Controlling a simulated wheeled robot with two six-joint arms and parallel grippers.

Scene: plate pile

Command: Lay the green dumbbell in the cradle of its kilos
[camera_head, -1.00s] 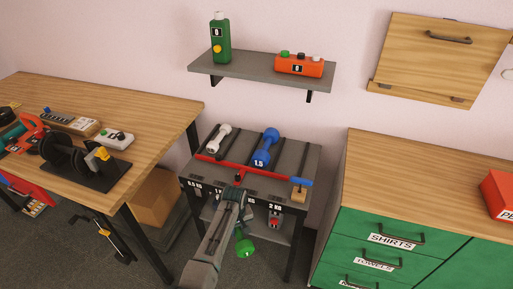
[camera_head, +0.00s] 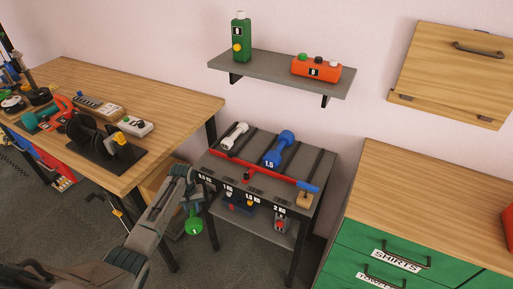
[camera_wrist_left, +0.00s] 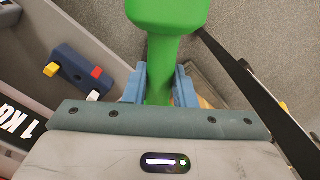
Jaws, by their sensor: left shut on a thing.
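My left gripper (camera_head: 188,190) is shut on the green dumbbell (camera_head: 194,224), which hangs at the left front of the rack and appears marked 1. In the left wrist view the gripper's blue fingers (camera_wrist_left: 160,84) close around the handle of the green dumbbell (camera_wrist_left: 165,14). The grey rack (camera_head: 250,178) has front labels 0.5, 1, 1.5 and 2 KG. A white dumbbell (camera_head: 234,135) lies in its left part, and a blue dumbbell (camera_head: 280,149) marked 1.5 lies right of it. The 1 KG place between them looks empty. My right gripper is not in view.
A red bar (camera_head: 262,171) with a blue end lies across the rack in front of the dumbbells. A wooden workbench (camera_head: 180,108) stands close on the left, and a green-drawer cabinet (camera_head: 430,190) on the right. A grey shelf (camera_head: 275,72) hangs above.

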